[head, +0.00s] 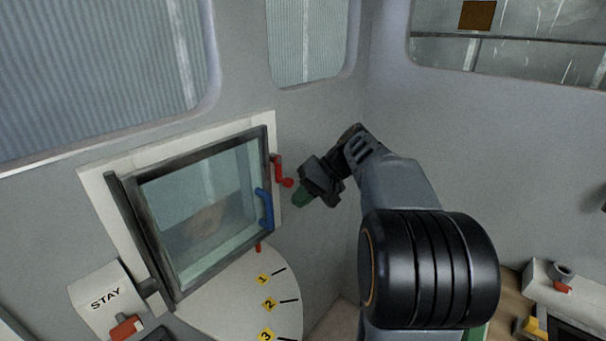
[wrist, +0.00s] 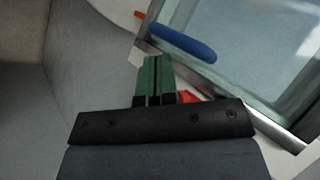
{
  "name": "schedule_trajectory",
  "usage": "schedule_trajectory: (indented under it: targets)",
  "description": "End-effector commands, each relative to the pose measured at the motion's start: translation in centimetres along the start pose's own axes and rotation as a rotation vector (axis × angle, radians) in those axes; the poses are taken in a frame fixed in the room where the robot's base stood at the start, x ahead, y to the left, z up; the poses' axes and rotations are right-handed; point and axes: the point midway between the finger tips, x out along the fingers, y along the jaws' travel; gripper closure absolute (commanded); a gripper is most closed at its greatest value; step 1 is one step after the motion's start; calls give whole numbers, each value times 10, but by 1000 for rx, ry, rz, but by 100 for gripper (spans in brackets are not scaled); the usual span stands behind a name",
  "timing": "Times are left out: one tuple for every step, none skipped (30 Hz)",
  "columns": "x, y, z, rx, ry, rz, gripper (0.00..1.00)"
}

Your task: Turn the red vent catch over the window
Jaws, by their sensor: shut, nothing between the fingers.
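The red catch (head: 277,168) is a small crank-shaped lever on the white frame, at the upper right edge of the dark-framed window (head: 205,205). Its knob end points down and right. My gripper (head: 302,199) has green fingertips, shut and empty, just right of and slightly below the knob in the head view. In the wrist view the green fingers (wrist: 156,78) are together, and part of the red catch (wrist: 187,96) shows just right of them, the rest hidden behind the gripper body. I cannot tell whether they touch.
A blue handle (head: 265,208) is on the window's right side, near my fingers; it also shows in the wrist view (wrist: 183,43). Below is a white plate (head: 240,300) with yellow number tags.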

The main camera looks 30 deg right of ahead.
Motion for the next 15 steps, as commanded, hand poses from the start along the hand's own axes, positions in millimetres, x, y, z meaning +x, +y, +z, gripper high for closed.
schedule_trajectory:
  targets:
    - [-18,10,-23,12,17,-87,100]
    - [-29,14,-33,7,28,-138,100]
    - [-42,20,-45,-3,43,-203,100]
    - [-52,25,-53,-12,56,-248,100]
    - [-62,30,-60,-24,69,-290,100]
    - [-74,36,-67,-40,87,-339,100]
    - [-82,41,-72,-54,100,-372,100]
    - [-90,46,-76,-66,113,-402,100]
    - [-99,52,-80,-83,129,-436,100]
    - [-105,55,-82,-95,139,-458,100]
    - [-110,59,-84,-104,149,-477,100]
    - [-116,63,-86,-118,159,-497,100]
    - [-120,65,-87,-125,166,-510,100]
    - [-123,67,-87,-132,171,-520,100]
    - [-125,69,-88,-138,176,-530,100]
